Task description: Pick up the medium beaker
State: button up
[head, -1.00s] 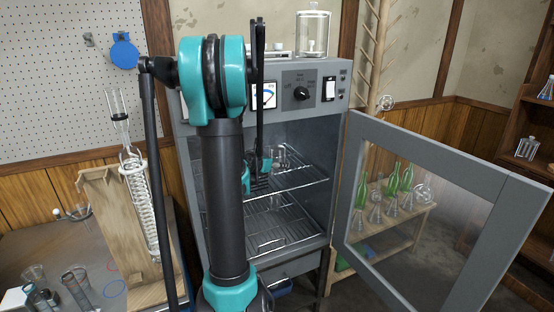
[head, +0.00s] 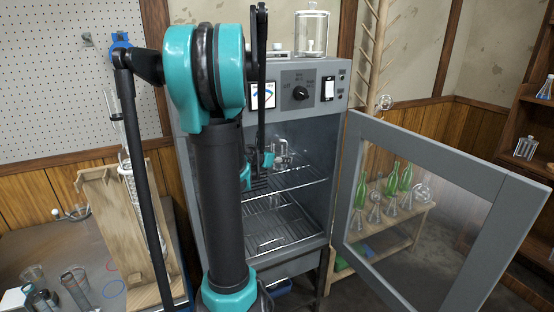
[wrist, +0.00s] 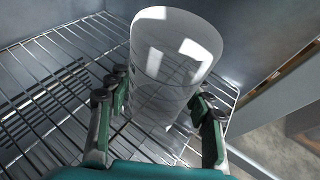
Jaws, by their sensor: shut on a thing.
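A clear glass beaker (wrist: 172,70) stands between the fingers of my gripper in the wrist view. My gripper (wrist: 160,108) is shut on it, with a finger pad on each side of its wall. In the head view the beaker (head: 283,150) shows small inside the open oven, and my gripper (head: 262,163) is partly hidden behind my arm. The beaker is over the wire shelf (wrist: 55,75); I cannot tell whether its base touches the bars. It looks empty.
The grey oven (head: 325,125) surrounds my gripper with walls and an upper panel. Its glazed door (head: 450,165) stands wide open to the right. A lower wire shelf (head: 280,228) is empty. A bench with a wooden stand (head: 115,220) and glassware is at the left.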

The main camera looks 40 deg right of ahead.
jog(key=s+a, duration=0.5)
jog(key=s, duration=0.9)
jog(key=shift+a, duration=0.15)
dwell(0.6)
